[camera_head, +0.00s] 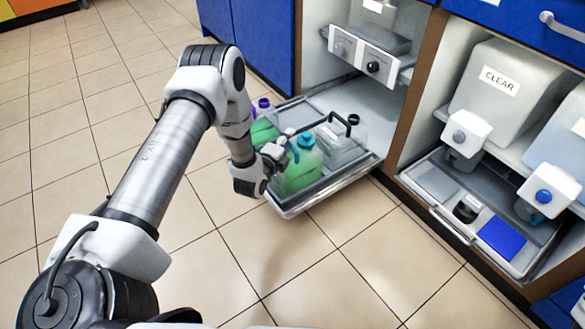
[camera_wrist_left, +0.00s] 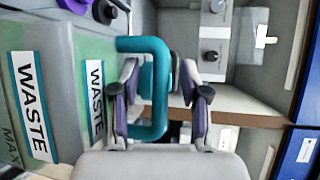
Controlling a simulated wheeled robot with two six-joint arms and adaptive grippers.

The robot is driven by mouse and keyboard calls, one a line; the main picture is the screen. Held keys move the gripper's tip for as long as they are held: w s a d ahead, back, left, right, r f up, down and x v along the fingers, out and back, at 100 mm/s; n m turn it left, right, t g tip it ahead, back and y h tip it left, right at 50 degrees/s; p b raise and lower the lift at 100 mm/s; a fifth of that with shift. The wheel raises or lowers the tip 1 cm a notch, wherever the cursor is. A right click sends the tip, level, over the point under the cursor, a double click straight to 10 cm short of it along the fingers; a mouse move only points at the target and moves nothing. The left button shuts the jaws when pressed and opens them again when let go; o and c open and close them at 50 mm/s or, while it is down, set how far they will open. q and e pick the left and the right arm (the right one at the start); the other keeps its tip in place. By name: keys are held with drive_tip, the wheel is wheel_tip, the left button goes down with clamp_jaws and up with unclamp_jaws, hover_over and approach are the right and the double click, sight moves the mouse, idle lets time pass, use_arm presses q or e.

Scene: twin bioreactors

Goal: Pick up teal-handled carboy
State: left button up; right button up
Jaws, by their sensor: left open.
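The teal-handled carboy (camera_head: 300,176) holds green liquid and stands on the pulled-out tray in the head view. Its teal handle (camera_wrist_left: 154,47) shows close up in the left wrist view, beside a translucent green body with "WASTE" labels. My left gripper (camera_head: 281,150) is at the handle, and in the left wrist view (camera_wrist_left: 160,97) its two purple-padded fingers are open. The handle's upright bar runs between them, with a gap to the right finger. Contact with the left finger cannot be told. My right gripper is not in view.
The low tray (camera_head: 290,207) also bears a purple-capped green carboy (camera_head: 263,128) and a clear black-handled one (camera_head: 345,150). At right, a cabinet holds a white "CLEAR" container (camera_head: 500,90) above another pulled-out tray (camera_head: 450,212). The tiled floor in front is free.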

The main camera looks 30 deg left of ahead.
use_arm(q)
clamp_jaws()
drive_tip(key=shift+r, duration=0.15)
